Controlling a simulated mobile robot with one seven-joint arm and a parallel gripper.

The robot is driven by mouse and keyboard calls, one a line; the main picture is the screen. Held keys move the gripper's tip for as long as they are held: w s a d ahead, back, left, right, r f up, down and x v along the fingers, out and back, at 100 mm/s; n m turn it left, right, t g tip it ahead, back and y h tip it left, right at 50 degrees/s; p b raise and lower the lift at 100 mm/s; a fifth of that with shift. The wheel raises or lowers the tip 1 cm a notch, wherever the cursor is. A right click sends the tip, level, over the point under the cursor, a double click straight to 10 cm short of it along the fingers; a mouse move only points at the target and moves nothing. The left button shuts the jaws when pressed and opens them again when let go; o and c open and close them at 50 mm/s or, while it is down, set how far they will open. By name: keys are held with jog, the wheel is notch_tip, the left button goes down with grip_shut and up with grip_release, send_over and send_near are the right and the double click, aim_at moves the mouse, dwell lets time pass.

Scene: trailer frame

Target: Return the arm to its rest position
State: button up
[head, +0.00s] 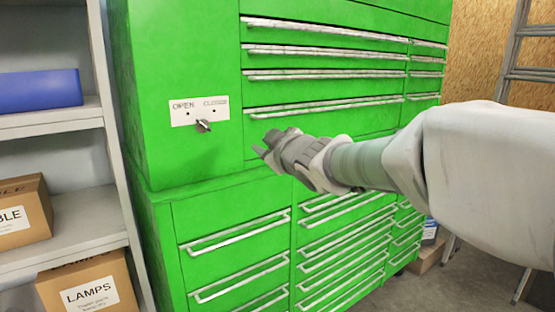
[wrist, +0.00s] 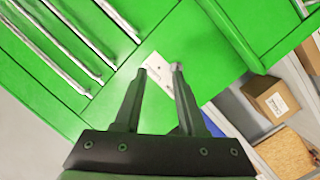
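My arm (head: 385,160) reaches in from the right in the head view. My gripper (head: 262,148) is in front of the green tool cabinet (head: 140,100), to the right of a small grey knob (head: 203,125) on a white OPEN/CLOSED plate (head: 183,110). In the wrist view my gripper (wrist: 159,70) has its two fingers apart, with nothing seen held between them. The white plate (wrist: 157,62) shows beyond the fingertips, partly hidden by them. The knob sits tilted on its plate; its exact setting is hard to tell.
The cabinet's drawers with long metal handles (head: 235,232) look shut. A grey shelf (head: 60,120) at the left holds a blue box (head: 40,90) and cardboard boxes (head: 22,212). A ladder (head: 512,60) stands at the right. Some grey floor (head: 475,280) is clear at lower right.

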jog(key=s+d+f+m+g+h+p, duration=0.1)
jog(key=s+d+f+m+g+h, duration=0.2)
jog(key=s+d, duration=0.45)
jog(key=s+d+f+m+g+h+p, duration=0.1)
jog(key=s+d+f+m+h, duration=0.1)
jog(key=s+d+m+h, duration=0.45)
jog(key=s+d+f+m+g, duration=0.1)
jog(key=s+f+g, duration=0.1)
jog(key=s, duration=0.4)
jog(key=s+d+f+m+g+y+p, duration=0.1)
jog(key=s+d+f, duration=0.1)
jog(key=s+f, duration=0.2)
jog(key=s+d+f+m+g+y+p, duration=0.1)
jog(key=s+f+g, duration=0.1)
jog(key=s, duration=0.6)
jog(key=shift+s+d+f+g, duration=0.3)
jog(key=shift+s+d+f, duration=0.05)
jog(key=shift+f, duration=0.05)
jog(key=shift+m+y, duration=0.25)
jog(key=shift+c, duration=0.2)
jog(key=shift+c, duration=0.8)
